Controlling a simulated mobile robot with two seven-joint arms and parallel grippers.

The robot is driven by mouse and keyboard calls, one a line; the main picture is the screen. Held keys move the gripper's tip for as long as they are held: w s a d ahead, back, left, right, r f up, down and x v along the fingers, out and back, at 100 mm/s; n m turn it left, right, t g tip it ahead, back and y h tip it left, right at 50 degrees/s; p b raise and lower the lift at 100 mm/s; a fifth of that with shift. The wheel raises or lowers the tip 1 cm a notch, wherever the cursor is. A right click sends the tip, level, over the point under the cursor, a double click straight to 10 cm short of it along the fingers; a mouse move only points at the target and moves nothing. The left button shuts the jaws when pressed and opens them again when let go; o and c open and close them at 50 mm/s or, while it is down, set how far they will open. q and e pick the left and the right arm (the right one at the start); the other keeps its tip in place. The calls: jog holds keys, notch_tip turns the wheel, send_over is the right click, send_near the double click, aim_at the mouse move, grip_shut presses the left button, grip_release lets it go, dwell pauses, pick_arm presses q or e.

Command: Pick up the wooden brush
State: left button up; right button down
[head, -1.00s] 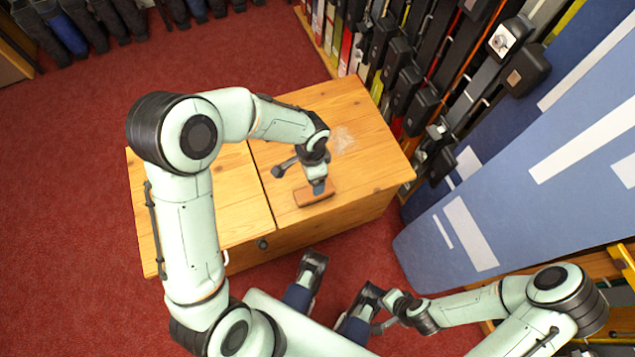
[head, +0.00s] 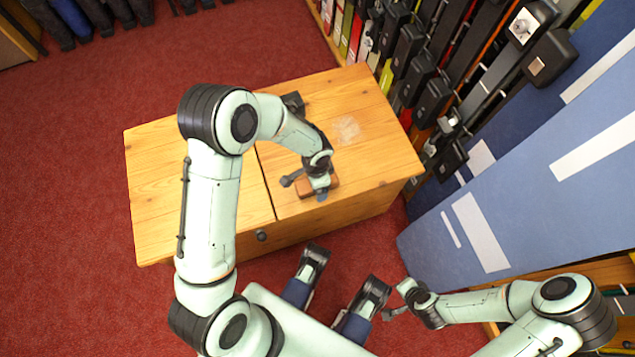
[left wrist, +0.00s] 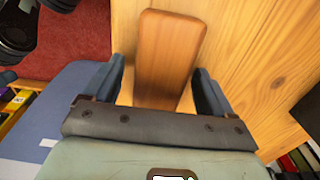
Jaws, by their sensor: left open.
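The wooden brush is a reddish-brown block lying on the right half of the wooden bench top, near its front edge. In the head view my left gripper (head: 321,194) covers much of the brush (head: 334,182). In the left wrist view the brush (left wrist: 168,50) lies lengthwise between the two fingers of my left gripper (left wrist: 158,75), which are open, with a gap on each side. Its near end is hidden by the gripper body; bristles cannot be seen. My right gripper (head: 390,313) is low at the right, away from the bench; its jaws are unclear.
The bench (head: 160,190) has a clear left half. A dark object (head: 293,102) sits on it behind my left arm, and a pale patch (head: 346,130) marks the top. A crowded rack (head: 405,75) and a large blue panel (head: 520,195) stand close on the right.

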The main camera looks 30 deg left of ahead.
pick_arm(q)
jog(key=shift+f, duration=0.25)
jog(key=shift+r, duration=0.1)
jog(key=shift+c, duration=0.3)
pick_arm(e)
jog(key=shift+w, duration=0.1)
pick_arm(q)
jog(key=c, duration=1.1)
jog(key=shift+o, duration=0.2)
jog(key=shift+r, duration=0.1)
